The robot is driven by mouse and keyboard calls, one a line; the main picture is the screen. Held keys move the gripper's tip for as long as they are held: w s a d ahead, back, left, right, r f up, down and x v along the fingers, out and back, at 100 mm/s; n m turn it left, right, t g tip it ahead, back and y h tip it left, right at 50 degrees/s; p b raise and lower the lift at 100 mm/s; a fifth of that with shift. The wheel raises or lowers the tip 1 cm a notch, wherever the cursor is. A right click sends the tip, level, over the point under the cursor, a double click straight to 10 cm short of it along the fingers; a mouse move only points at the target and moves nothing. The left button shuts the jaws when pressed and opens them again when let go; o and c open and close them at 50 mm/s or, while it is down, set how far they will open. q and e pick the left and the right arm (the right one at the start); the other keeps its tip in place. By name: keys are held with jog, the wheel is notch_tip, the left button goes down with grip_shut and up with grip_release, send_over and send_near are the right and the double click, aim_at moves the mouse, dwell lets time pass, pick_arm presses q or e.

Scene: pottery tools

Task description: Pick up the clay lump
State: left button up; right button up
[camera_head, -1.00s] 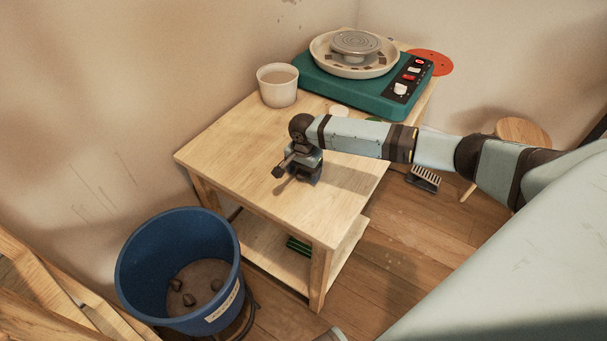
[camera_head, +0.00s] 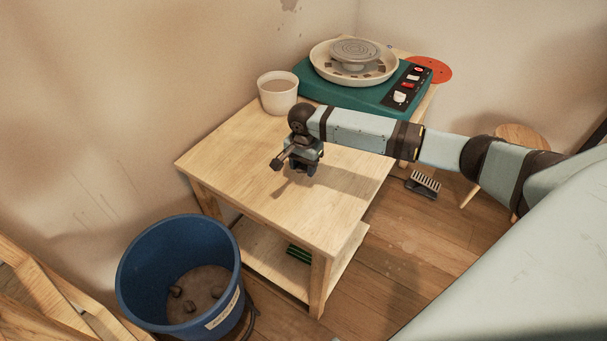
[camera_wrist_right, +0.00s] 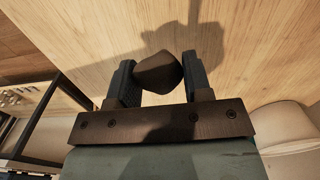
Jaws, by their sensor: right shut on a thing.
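The clay lump (camera_wrist_right: 158,72) is a small dark brown block. In the right wrist view it sits between the two fingers of my right gripper (camera_wrist_right: 160,76), which is shut on it. In the head view my right gripper (camera_head: 307,168) hangs over the middle of the wooden table (camera_head: 250,150), with a shadow on the tabletop below it. The lump is hard to make out there, hidden by the fingers. My left gripper is not in view.
A teal pottery wheel (camera_head: 340,94) and a cream cup (camera_head: 278,94) of brown liquid stand at the table's back. A blue bucket (camera_head: 140,275) with several brown lumps stands on the floor, front left. The table's front is clear.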

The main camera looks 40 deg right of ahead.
notch_tip(320, 180, up, 14)
jog(key=p, duration=0.1)
jog(key=shift+r, duration=0.15)
